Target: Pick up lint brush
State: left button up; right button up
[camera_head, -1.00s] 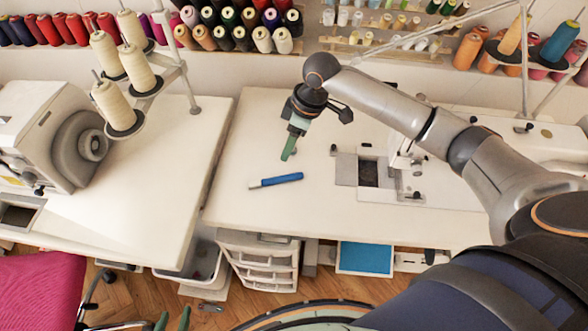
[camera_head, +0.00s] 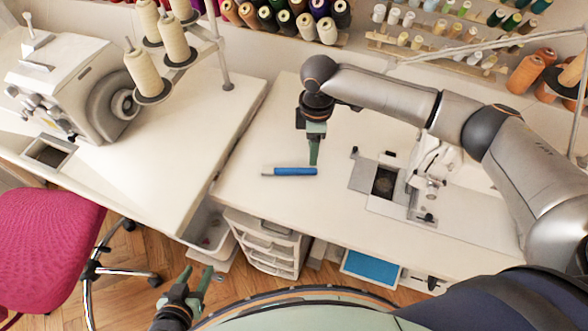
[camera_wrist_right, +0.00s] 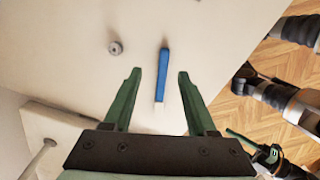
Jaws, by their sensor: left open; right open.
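The lint brush (camera_head: 294,171) lies flat on the white sewing table, with a blue body and a pale end at its left. My right gripper (camera_head: 313,160) is above the table, pointing down close to the brush's right end. In the right wrist view, the lint brush (camera_wrist_right: 163,68) lies between and ahead of the two open green fingers of the right gripper (camera_wrist_right: 155,76), nothing held. My left gripper (camera_head: 198,272) is low at the bottom left, open and empty, away from the table.
A small grey round piece (camera_wrist_right: 115,47) sits on the table beside the brush. A sewing machine (camera_head: 430,175) is to the right. A table with an overlock machine (camera_head: 75,85) and thread cones (camera_head: 148,70) stands left. A pink chair (camera_head: 45,225) is at lower left.

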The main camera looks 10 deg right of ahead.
aim_at(311, 169)
jog(key=f, duration=0.7)
jog(key=shift+s+a+f, duration=0.1)
jog(key=shift+s+f, duration=0.1)
jog(key=shift+s, duration=0.2)
jog(key=shift+c, duration=0.3)
grip_shut()
